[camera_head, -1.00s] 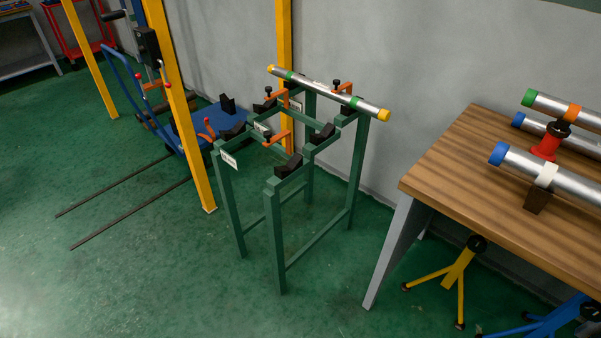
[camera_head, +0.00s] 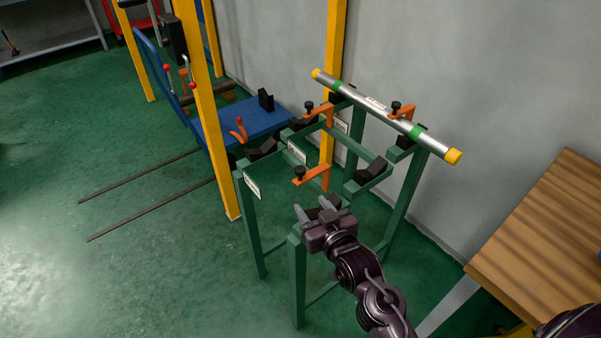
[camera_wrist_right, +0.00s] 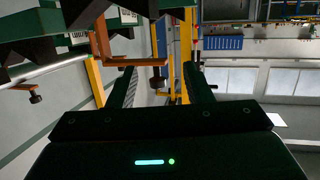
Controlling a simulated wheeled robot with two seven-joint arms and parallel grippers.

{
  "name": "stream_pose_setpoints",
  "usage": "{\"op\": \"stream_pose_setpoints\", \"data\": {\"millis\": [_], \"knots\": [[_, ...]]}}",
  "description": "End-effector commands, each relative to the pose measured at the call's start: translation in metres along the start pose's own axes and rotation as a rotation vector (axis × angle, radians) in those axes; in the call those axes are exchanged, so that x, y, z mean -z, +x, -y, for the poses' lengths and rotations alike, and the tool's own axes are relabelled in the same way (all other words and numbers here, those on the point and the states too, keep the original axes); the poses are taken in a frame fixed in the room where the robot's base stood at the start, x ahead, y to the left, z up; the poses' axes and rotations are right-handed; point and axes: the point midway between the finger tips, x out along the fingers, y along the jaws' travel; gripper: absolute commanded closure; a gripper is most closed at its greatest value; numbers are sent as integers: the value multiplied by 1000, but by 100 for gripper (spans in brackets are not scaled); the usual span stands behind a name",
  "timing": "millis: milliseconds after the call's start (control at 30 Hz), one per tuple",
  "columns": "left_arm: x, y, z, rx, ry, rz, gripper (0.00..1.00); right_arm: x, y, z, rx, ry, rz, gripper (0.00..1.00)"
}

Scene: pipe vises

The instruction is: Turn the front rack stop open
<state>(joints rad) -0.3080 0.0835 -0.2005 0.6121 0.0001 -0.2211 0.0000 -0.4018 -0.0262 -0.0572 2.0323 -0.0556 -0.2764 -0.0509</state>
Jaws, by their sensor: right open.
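The green rack (camera_head: 249,200) stands on the floor with black V-blocks on top. Its front stop (camera_head: 314,176) is an orange arm with a black knob, lying across the near part of the rack. My right gripper (camera_head: 313,207) is open and empty, just in front of and below that stop in the head view. In the right wrist view an orange stop with a knob (camera_wrist_right: 157,82) shows between my two fingers, apart from them. The silver pipe (camera_head: 375,108) with yellow ends and green bands lies across the rack's back. My left gripper is not in view.
Two more orange stops, one at back left (camera_head: 318,109) and one by the pipe (camera_head: 402,109), sit on the rack. A yellow post (camera_head: 202,110) and blue cart (camera_head: 240,122) stand left. A wooden table (camera_head: 550,230) is at right.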

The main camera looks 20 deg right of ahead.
Motion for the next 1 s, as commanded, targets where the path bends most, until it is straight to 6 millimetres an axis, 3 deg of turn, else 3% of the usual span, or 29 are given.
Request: {"op": "stream_pose_setpoints", "data": {"millis": [233,367,700,1000], "knots": [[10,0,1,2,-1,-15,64,37,6,-5,-21,9,-202,54],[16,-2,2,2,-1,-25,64,43,18,-6,-23,9,-219,54],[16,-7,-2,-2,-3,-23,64,53,68,-6,-22,10,-215,54],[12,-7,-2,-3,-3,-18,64,54,81,-6,-22,9,-212,54]]}}
